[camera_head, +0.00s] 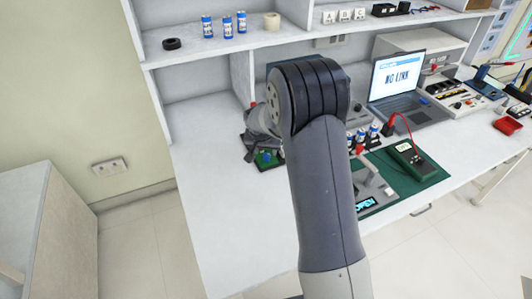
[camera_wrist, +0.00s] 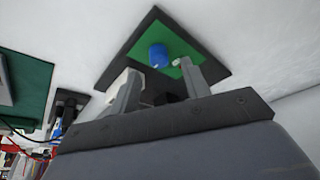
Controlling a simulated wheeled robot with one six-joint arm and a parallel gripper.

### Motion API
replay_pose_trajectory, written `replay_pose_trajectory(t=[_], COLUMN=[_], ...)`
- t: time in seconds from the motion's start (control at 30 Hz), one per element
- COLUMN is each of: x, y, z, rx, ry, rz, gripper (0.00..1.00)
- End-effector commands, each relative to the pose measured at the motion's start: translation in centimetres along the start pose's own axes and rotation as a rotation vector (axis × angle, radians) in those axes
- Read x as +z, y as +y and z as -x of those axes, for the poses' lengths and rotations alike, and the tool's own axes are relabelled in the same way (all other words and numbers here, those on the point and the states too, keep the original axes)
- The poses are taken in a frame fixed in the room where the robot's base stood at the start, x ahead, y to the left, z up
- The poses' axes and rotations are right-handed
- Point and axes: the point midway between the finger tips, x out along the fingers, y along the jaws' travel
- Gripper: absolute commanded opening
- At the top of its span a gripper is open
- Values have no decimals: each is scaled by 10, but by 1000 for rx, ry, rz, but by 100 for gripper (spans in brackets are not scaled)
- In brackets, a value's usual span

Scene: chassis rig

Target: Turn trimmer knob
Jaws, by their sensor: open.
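The blue trimmer knob (camera_wrist: 158,56) stands on a green board (camera_wrist: 185,50) with a dark border in the wrist view. My gripper (camera_wrist: 157,70) is open, with one finger to the left of the knob and one to its right. The knob shows just beyond the fingertips, close to the right one. I cannot tell whether either finger touches it. In the head view the green board (camera_head: 268,162) lies on the white bench, left of my arm. My gripper (camera_head: 254,148) is over it there, partly hidden by my wrist.
A laptop (camera_head: 397,84) reading "NO LINK" stands on the bench to the right. A green mat (camera_head: 428,178) holds a meter with a red lead. The bench's front left is clear.

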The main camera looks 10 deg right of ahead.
Motion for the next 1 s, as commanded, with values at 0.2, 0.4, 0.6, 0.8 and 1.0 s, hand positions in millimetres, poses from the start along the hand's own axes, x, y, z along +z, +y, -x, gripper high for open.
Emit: replay_pose_trajectory(t=[0.2,0.4,0.6,0.8,1.0], x=[0,0,0,0,0], y=[0,0,0,0,0], z=[-28,-37,-38,-38,-38], rx=[0,0,0,-1,-1], ry=[-1,0,1,1,1], rz=[-2,-2,-1,-1,-1], gripper=[45,45,45,32,16])
